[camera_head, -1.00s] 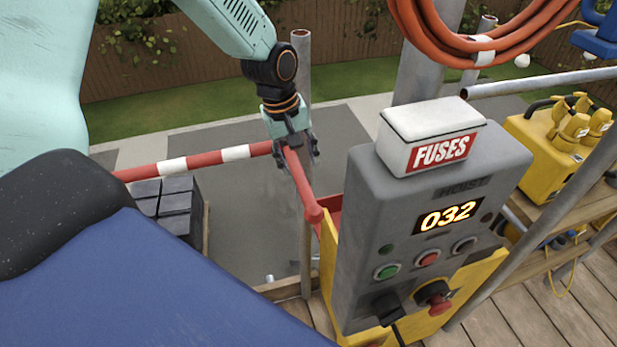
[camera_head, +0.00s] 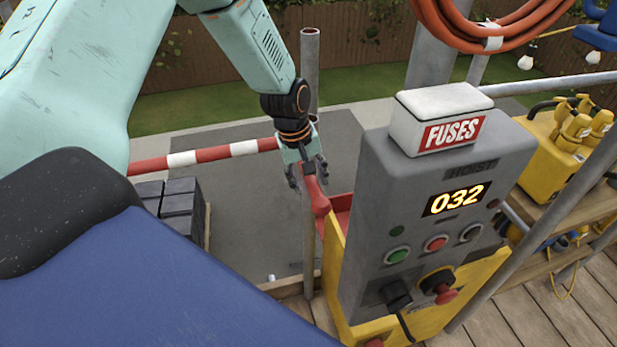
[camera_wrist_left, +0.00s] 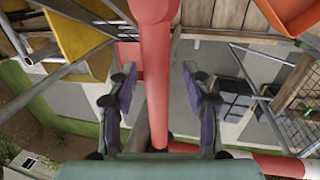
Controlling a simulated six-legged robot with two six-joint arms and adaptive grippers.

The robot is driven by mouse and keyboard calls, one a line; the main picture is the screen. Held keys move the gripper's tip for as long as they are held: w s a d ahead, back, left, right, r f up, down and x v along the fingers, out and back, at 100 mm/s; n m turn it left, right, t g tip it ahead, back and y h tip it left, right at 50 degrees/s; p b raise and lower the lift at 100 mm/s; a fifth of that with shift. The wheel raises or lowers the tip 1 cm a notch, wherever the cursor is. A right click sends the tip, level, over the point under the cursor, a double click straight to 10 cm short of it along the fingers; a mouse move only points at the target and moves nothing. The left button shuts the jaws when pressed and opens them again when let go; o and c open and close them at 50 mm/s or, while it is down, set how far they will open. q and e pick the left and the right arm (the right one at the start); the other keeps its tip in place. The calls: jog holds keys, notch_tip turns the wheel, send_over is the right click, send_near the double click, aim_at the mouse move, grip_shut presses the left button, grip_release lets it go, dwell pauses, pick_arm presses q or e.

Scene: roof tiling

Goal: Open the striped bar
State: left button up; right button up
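The striped bar (camera_head: 182,159), red and white, crosses the left middle of the head view, roughly level. At its right end a plain red arm (camera_head: 319,202) runs down to a yellow and red mount by the hoist panel. My left gripper (camera_head: 308,178) is at this red arm, pointing down. In the left wrist view a thick red tube (camera_wrist_left: 157,70) passes between its two fingers, with a gap on both sides, so the gripper is open. A red and white piece of the bar (camera_wrist_left: 280,164) shows at the lower right there. My right gripper is out of view.
The grey hoist panel (camera_head: 372,235) with a FUSES box (camera_head: 445,118) stands just right of the gripper. An upright pole (camera_head: 310,75) stands behind the gripper. Dark stacked blocks (camera_head: 180,205) lie below the bar. A yellow power box (camera_head: 548,160) sits on a shelf at right.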

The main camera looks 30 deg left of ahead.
pick_arm(q)
jog(key=shift+w+f, duration=0.15)
jog(key=shift+w, duration=0.15)
jog(key=c, duration=0.3)
jog(key=shift+w+f, duration=0.2)
jog(key=shift+w, duration=0.15)
jog(key=c, duration=0.3)
jog(key=shift+s+a+r, duration=0.1)
jog(key=shift+s+r, duration=0.1)
jog(key=shift+s, duration=0.1)
grip_shut()
jog(key=shift+w, duration=0.15)
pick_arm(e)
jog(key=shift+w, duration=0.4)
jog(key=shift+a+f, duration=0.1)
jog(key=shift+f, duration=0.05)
